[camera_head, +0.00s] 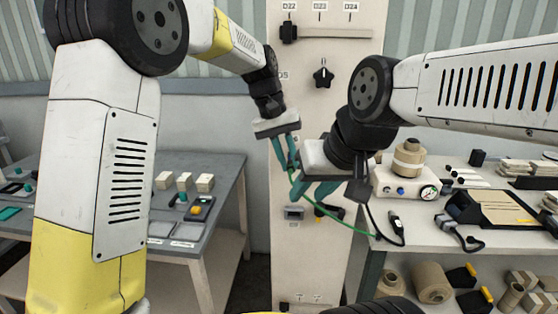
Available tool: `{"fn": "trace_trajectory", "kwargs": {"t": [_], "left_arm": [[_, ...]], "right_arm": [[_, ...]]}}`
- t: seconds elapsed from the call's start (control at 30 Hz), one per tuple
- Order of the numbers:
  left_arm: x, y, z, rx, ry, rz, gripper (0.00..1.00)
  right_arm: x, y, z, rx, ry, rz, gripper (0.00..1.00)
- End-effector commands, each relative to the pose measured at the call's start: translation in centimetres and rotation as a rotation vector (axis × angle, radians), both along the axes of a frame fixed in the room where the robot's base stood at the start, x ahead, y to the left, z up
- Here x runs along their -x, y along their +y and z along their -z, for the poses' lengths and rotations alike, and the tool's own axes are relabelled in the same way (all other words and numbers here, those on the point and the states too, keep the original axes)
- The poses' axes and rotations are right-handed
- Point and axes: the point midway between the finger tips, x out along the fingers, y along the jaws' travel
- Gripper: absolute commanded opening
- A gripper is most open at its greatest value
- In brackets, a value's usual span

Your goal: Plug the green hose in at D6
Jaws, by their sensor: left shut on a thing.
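The green hose (347,222) is a thin green line running from my two grippers down to the right across the pale panel (315,255). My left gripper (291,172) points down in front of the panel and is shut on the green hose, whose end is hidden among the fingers. My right gripper (305,197) reaches in from the right, just below and beside the left one. Its fingers overlap the hose and the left fingertips, so I cannot tell whether it is open. I cannot make out a D6 label; the grippers cover the panel's middle.
The panel has a black star knob (323,75), a dark socket (293,213) and a grey bar (335,33) under labels D22 to D24. A grey table (195,215) stands left. A white bench right holds a control box (400,182) with a cardboard spool (409,158).

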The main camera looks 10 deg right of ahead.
Motion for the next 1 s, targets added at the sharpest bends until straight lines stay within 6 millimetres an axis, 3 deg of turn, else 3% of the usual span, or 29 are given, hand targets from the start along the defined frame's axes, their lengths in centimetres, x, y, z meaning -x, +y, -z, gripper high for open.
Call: {"fn": "trace_trajectory", "kwargs": {"t": [1.0], "left_arm": [[-0.57,-0.13,-0.04,0.000,0.000,-0.001,0.00]], "right_arm": [[0.00,0.00,0.00,0.000,0.000,0.000,0.36]]}}
